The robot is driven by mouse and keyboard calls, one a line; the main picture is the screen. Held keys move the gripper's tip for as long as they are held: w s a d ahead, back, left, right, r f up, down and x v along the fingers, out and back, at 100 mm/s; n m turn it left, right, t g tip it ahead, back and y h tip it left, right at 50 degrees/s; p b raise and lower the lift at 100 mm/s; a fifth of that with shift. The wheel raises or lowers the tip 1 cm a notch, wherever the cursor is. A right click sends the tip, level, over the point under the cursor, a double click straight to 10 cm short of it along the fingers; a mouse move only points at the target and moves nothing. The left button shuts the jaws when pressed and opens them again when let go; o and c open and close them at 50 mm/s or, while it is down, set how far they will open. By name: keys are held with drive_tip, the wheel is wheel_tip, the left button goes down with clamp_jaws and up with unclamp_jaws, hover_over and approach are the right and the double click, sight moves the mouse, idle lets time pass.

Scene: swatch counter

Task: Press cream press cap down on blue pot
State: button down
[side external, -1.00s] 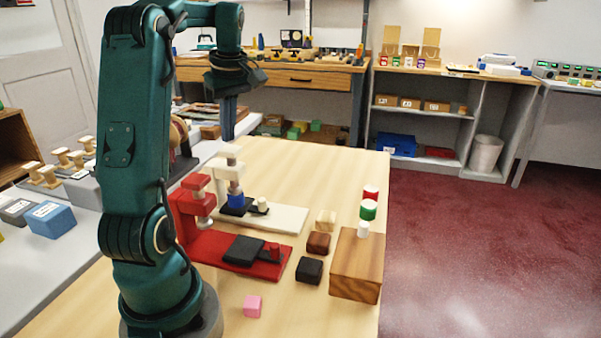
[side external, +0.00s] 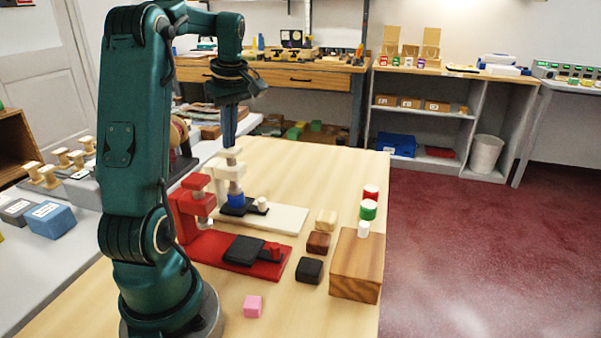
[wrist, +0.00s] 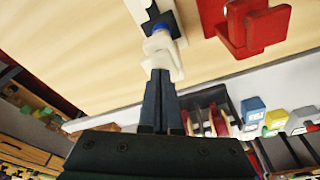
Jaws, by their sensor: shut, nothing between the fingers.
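The cream press (side external: 285,217) stands on the wooden table with its cream cap (side external: 232,156) at the top of its post. The blue pot (side external: 236,201) sits under the press's grey plunger, on a dark slide. My gripper (side external: 230,147) is shut and empty, pointing down, with its fingertips at the top of the cap; they look to be touching it, but a small gap cannot be ruled out. In the wrist view, the closed fingertips (wrist: 159,72) meet the cream cap (wrist: 160,55), and a bit of the blue pot (wrist: 158,28) shows beyond.
A red press (side external: 200,240) with an empty-looking dark slide stands in front of the cream one. A pink cube (side external: 253,306) lies in front.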

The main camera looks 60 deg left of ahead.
drive_tip(key=shift+f, duration=0.6)
idle(0.3)
drive_tip(key=shift+r, duration=4.1)
